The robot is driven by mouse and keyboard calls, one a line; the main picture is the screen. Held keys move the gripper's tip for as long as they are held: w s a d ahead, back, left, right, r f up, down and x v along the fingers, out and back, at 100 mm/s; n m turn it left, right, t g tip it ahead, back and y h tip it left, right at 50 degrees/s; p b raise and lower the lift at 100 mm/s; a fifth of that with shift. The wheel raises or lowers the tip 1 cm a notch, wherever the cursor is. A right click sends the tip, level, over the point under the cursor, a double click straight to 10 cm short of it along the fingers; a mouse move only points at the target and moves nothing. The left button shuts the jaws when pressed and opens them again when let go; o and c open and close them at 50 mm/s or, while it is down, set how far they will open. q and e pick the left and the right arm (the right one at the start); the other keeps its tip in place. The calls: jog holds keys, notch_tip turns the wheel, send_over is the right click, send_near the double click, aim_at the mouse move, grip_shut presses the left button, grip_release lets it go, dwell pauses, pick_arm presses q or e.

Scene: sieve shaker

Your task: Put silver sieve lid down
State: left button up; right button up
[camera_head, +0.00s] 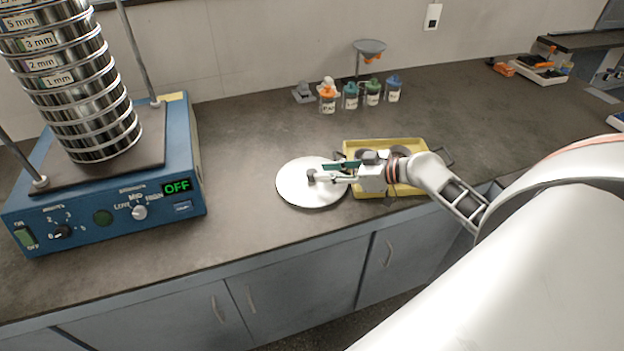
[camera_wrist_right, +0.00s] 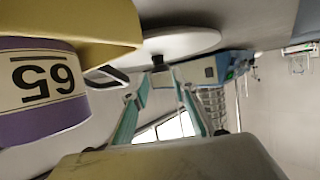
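The silver sieve lid (camera_head: 300,194) is a pale round disc with a small knob. It appears to lie flat on the counter, right of the blue shaker. My right gripper (camera_head: 319,173) reaches over the lid from the right, its fingertips by the knob. In the right wrist view, the lid (camera_wrist_right: 190,42) shows its knob just beyond and between the fingertips of my right gripper (camera_wrist_right: 161,76). The fingers stand apart, with a gap visible around the knob. My left gripper is out of view.
The blue sieve shaker (camera_head: 120,215), with its sieve stack (camera_head: 80,95), reads OFF. A yellow tray (camera_head: 412,143) sits partly under my right arm. Several small bottles (camera_head: 350,97) and a funnel stand (camera_head: 369,48) are behind. The counter between shaker and bottles is clear.

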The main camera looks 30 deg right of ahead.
aim_at(314, 173)
jog(key=shift+p+x, duration=0.3)
jog(key=shift+x, duration=1.65)
grip_shut()
jog(key=shift+r, duration=0.1)
